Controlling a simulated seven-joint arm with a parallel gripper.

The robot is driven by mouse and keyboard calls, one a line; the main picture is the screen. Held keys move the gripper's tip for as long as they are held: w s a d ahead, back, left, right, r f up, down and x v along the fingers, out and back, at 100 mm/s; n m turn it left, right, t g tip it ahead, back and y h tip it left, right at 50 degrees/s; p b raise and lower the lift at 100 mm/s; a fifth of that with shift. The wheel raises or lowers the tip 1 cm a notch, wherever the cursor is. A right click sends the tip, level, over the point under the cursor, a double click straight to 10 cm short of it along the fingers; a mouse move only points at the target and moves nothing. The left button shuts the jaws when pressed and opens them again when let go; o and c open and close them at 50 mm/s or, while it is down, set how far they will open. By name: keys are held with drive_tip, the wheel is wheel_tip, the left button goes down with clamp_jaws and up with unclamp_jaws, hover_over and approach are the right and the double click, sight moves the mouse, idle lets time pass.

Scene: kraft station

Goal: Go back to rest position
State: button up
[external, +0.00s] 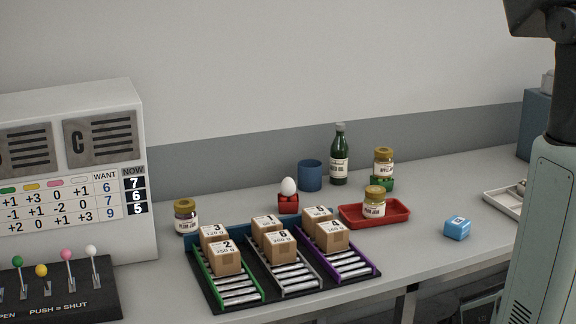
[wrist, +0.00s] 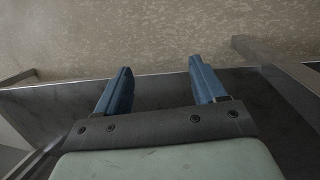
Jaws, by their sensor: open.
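My gripper (wrist: 160,88) shows in the wrist view with its two blue fingers spread apart and nothing between them. Beyond the fingers are a dark grey surface and a mottled tan surface. None of the tabletop objects shows in the wrist view. In the external view my arm stands at the right edge, and the gripper itself is out of the frame.
A rack (external: 268,301) holds several numbered boxes in three lanes. Behind it stand a blue cup (external: 310,175), a green bottle (external: 339,158) and a red tray (external: 352,221) with a jar. A blue cube (external: 457,228) sits right. A lever panel (external: 70,302) stands left.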

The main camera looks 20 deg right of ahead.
drive_tip(key=s+a+g+y, duration=0.2)
drive_tip(key=s+a+g, duration=0.2)
drive_tip(key=s+a, duration=1.1)
drive_tip(key=shift+a+r+g, duration=0.3)
drive_tip(key=shift+a+r, duration=0.1)
drive_tip(key=shift+a, duration=0.25)
